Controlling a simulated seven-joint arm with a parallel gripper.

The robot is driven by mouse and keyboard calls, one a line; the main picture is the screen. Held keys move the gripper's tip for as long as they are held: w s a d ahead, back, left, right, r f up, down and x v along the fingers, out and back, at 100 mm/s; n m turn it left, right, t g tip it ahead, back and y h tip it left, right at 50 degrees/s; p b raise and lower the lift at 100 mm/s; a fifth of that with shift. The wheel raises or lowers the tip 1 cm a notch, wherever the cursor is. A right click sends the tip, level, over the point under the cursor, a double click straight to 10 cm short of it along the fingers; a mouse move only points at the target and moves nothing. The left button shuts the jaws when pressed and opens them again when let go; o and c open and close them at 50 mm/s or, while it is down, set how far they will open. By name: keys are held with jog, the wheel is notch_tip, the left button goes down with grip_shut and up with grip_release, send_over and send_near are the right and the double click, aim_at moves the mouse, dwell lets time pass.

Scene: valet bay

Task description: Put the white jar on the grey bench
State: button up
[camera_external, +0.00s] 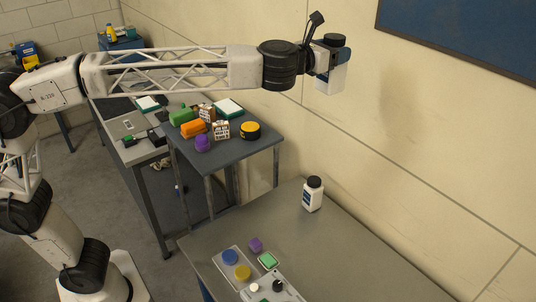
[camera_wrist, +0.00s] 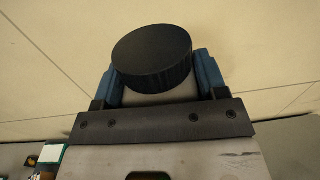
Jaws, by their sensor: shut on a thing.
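My gripper (camera_external: 327,58) is shut on a white jar (camera_external: 330,79) with a black lid and holds it high in the air, roughly upright, near the wall. In the wrist view the jar's black lid (camera_wrist: 152,58) shows between the two blue fingers of my gripper (camera_wrist: 158,88); most of its body is hidden. The grey bench (camera_external: 375,262) is below and in front, at the lower right of the external view. A second white jar (camera_external: 313,198) with a black lid and dark label stands upright on its far part.
The grey bench also bears a purple block (camera_external: 255,245), a tray (camera_external: 222,262) with blue and yellow round pieces, a green piece (camera_external: 268,260) and a small control box (camera_external: 272,289). Its right part is clear. A darker table (camera_external: 258,151) behind holds several colourful objects.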

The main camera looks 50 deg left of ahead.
jog(key=s+d+f, duration=0.3)
jog(key=s+d, duration=1.3)
jog(key=d, duration=0.4)
notch_tip(320, 180, down, 47)
jog(key=shift+a+y, duration=0.2)
jog(key=shift+y, duration=0.1)
jog(key=shift+f, duration=0.2)
notch_tip(320, 180, down, 6)
jog(key=shift+f, duration=0.15)
jog(key=shift+f, duration=1.75)
jog(key=shift+f, duration=0.2)
jog(key=o, duration=1.2)
